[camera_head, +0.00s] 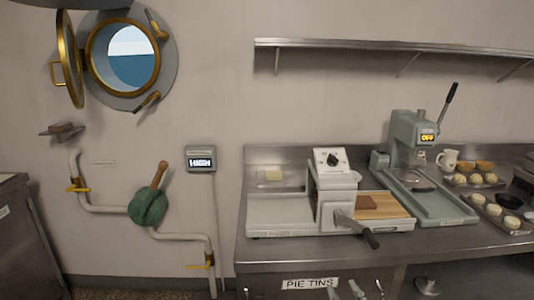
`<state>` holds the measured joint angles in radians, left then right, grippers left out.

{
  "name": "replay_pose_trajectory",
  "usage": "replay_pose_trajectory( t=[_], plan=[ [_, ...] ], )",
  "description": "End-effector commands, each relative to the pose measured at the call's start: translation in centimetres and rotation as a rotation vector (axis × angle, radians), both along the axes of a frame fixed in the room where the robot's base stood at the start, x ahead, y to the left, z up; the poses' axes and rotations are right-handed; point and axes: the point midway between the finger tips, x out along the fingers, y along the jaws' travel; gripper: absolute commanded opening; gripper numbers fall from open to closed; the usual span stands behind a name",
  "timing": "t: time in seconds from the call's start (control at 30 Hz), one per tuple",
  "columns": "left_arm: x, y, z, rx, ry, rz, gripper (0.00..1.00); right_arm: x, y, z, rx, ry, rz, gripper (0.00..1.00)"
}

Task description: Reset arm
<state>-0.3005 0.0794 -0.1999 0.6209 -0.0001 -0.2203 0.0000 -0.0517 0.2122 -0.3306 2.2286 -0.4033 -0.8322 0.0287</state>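My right gripper (356,291) just enters at the bottom edge, in front of the counter's front by the PIE TINS label. Only its grey finger tips show, and they stand apart with nothing seen between them. The rest of that arm is cut off by the frame. My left gripper is not in view.
The steel counter (290,257) carries a dough sheeter (331,187), a press (412,140) reading OFF, and trays of small pies (477,180) with a mug (448,160). A green valve (148,206) on pipes, a HIGH display (200,159) and an open porthole (130,60) are on the wall.

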Motion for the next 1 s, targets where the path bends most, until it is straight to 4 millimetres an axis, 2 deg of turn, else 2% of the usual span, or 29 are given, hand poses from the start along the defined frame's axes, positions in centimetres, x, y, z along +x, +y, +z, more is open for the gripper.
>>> replay_pose_trajectory(
  t=[0.03, 0.1, 0.23, 0.4, 0.67, 0.73, 0.87, 1.0],
  plan=[
    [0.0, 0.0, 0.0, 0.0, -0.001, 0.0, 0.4, -2.3, -1.0, -3.4, 0.045, 0.126, -0.037, 0.29],
    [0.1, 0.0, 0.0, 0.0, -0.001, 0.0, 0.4, -5.6, -2.1, -7.4, 0.097, 0.292, -0.083, 0.29],
    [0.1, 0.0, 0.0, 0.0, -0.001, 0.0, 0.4, -11.8, -3.2, -12.7, 0.168, 0.552, -0.143, 0.29],
    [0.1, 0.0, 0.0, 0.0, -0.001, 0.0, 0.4, -18.7, -3.7, -16.6, 0.225, 0.798, -0.187, 0.29],
    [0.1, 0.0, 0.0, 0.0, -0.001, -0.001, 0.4, -27.8, -3.7, -19.3, 0.278, 1.094, -0.226, 0.29],
    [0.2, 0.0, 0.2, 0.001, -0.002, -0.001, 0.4, -26.7, -3.6, -21.1, 0.273, 1.089, -0.225, 0.29],
    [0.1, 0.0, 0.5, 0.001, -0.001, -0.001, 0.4, -25.9, -3.5, -24.1, 0.27, 1.099, -0.226, 0.29],
    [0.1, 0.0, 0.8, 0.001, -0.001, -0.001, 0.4, -25.5, -3.4, -28.1, 0.265, 1.117, -0.227, 0.29]
  ],
)
